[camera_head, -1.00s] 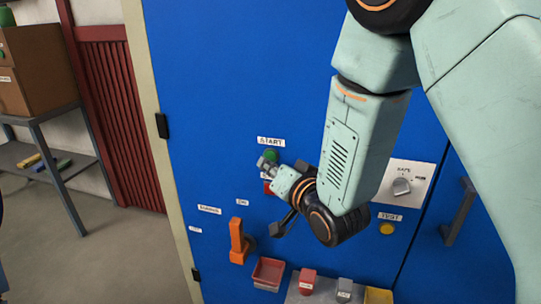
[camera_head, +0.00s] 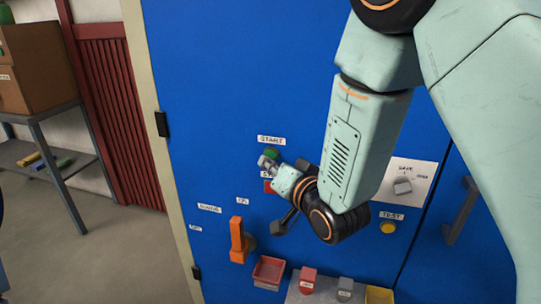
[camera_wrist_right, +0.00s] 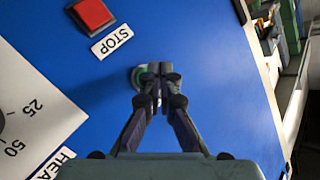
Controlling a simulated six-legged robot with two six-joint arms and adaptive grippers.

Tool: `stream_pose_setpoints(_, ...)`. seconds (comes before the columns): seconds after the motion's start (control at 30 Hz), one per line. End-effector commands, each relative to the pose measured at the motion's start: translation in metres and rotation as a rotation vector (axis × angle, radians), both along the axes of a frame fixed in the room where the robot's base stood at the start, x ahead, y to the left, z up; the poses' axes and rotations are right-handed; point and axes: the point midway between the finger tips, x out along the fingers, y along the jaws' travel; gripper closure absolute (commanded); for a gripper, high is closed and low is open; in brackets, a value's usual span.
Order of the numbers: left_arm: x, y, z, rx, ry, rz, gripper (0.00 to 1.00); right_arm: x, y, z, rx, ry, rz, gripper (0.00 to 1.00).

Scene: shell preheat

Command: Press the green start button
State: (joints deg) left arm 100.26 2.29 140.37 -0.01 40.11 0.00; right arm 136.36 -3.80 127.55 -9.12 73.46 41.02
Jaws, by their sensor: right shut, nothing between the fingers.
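The green start button (camera_head: 272,153) is on the blue cabinet front, just under the START label (camera_head: 271,140). My right gripper (camera_head: 266,162) is shut and empty, with its fingertips at the button's lower left edge in the head view. In the right wrist view the shut fingertips (camera_wrist_right: 159,70) cover most of the green button (camera_wrist_right: 138,76), and only its left part shows. I cannot tell whether the fingertips touch it. My left gripper is not in view.
A red stop button (camera_wrist_right: 92,14) with its STOP label (camera_wrist_right: 112,41) lies close by. An orange handle (camera_head: 237,240), a yellow test button (camera_head: 388,228) and a grey knob (camera_head: 402,186) are also on the cabinet. Small bins, including a red one (camera_head: 268,270), stand below.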

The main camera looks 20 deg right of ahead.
Motion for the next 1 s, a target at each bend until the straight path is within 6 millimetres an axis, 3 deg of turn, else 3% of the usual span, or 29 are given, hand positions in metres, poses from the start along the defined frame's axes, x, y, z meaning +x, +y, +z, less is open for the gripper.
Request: stream_pose_setpoints(1.0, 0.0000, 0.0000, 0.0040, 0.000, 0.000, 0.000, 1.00, 0.0082, -0.0057, 0.0020, 0.001, 0.000, 0.000, 1.00)
